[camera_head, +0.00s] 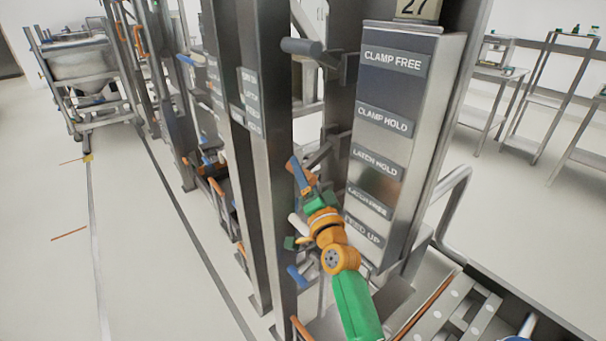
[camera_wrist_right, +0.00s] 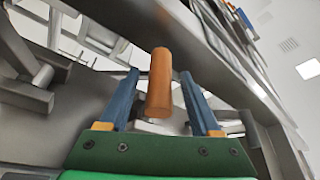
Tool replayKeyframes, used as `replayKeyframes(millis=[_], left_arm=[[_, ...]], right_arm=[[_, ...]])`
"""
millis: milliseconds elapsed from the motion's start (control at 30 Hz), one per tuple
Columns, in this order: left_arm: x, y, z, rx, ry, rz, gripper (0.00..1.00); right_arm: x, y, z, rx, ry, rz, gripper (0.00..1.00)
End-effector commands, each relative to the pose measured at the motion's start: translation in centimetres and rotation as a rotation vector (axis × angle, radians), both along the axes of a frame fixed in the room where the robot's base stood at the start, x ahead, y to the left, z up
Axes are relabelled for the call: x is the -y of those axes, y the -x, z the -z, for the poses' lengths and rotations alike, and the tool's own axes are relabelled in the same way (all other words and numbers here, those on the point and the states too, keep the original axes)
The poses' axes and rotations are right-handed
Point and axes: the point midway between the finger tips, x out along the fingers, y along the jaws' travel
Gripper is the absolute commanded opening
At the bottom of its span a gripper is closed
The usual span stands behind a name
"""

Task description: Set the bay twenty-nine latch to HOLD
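A grey panel (camera_head: 446,95) carries the plates CLAMP FREE, CLAMP HOLD, LATCH HOLD (camera_head: 375,165), LATCH FREE (camera_head: 369,203) and a lowest one that is partly hidden. The sign above it (camera_head: 418,9) is cut off by the frame and seems to read 27. My right gripper (camera_head: 299,172) is beside the post, left of the latch plates. In the right wrist view its blue fingers (camera_wrist_right: 160,72) stand apart on either side of an orange handle (camera_wrist_right: 160,85), with gaps on both sides. Whether this handle is the latch lever I cannot tell. My left gripper is not in view.
A dark-ended lever (camera_head: 301,47) juts out near the top of the post (camera_head: 270,130). A blue-ended lever (camera_head: 298,275) sits lower down. A bent rail (camera_head: 455,195) stands right of the panel. The floor on the left is open.

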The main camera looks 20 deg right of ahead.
Motion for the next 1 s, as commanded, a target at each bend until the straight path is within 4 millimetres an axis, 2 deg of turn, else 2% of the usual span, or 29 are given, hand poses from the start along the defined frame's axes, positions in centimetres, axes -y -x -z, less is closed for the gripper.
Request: replayKeyframes(millis=[33, 233, 1000], left_arm=[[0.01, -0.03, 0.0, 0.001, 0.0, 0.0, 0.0], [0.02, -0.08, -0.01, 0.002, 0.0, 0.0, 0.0], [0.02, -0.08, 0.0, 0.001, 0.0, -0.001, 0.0]], right_arm=[[0.01, 0.01, 0.01, 0.0, 0.0, 0.0, 0.54], [0.0, 0.02, 0.02, 0.0, 0.0, 0.0, 0.0], [0.0, 0.03, 0.04, -0.001, 0.0, 0.001, 0.0]])
